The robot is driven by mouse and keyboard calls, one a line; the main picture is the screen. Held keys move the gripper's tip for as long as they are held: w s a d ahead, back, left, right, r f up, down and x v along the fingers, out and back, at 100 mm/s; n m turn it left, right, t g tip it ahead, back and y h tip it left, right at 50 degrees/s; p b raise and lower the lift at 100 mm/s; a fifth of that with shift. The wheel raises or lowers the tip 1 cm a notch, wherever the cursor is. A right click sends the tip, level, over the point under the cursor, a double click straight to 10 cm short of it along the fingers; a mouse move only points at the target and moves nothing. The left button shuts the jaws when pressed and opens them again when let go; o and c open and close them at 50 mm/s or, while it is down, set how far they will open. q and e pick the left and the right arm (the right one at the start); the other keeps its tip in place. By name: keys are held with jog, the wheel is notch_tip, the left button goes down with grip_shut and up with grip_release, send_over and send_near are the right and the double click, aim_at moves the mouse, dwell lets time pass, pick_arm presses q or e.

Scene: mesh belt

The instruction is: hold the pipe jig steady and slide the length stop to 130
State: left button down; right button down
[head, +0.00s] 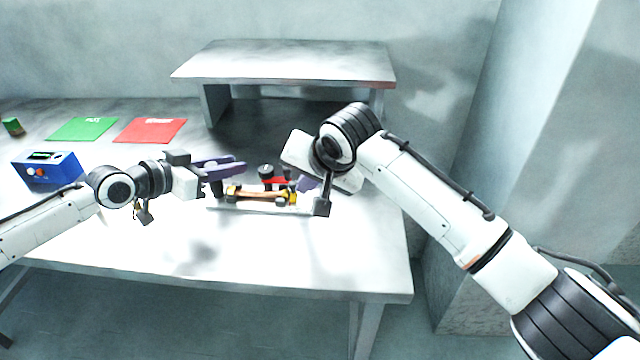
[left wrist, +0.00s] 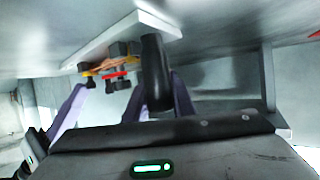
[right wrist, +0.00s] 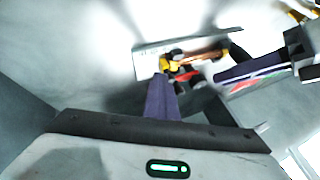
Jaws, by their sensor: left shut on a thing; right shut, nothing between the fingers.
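The pipe jig (head: 230,208) is a pale rail on the table, with a copper pipe (head: 260,195) lying along it. It also shows in the right wrist view (right wrist: 150,47). A yellow block (head: 292,198), likely the length stop, is near its right end; a red part (head: 276,181) and black knob (head: 265,171) are beside it. My left gripper (head: 228,168) is shut on a black upright handle (left wrist: 155,75) at the jig's left end. My right gripper (head: 306,184) is shut and empty; its fingertips (right wrist: 161,77) are close to the yellow block (right wrist: 167,63). Contact and scale marks cannot be made out.
A raised shelf (head: 285,62) stands behind the jig. A blue box with buttons (head: 48,168), a green mat (head: 85,129), a red mat (head: 150,130) and a small green-topped can (head: 13,126) are at the left. The table front is clear.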

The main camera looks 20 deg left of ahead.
pick_arm(q)
jog(key=shift+d, duration=0.2)
pick_arm(e)
jog(key=shift+s+a, duration=0.25)
jog(key=d, duration=0.4)
jog(key=shift+d, duration=0.25)
pick_arm(q)
jog(key=shift+a, duration=0.1)
pick_arm(e)
jog(key=v, duration=1)
jog(key=shift+w, duration=0.15)
jog(key=shift+r, duration=0.1)
pick_arm(q)
jog(key=c, duration=1.4)
grip_release()
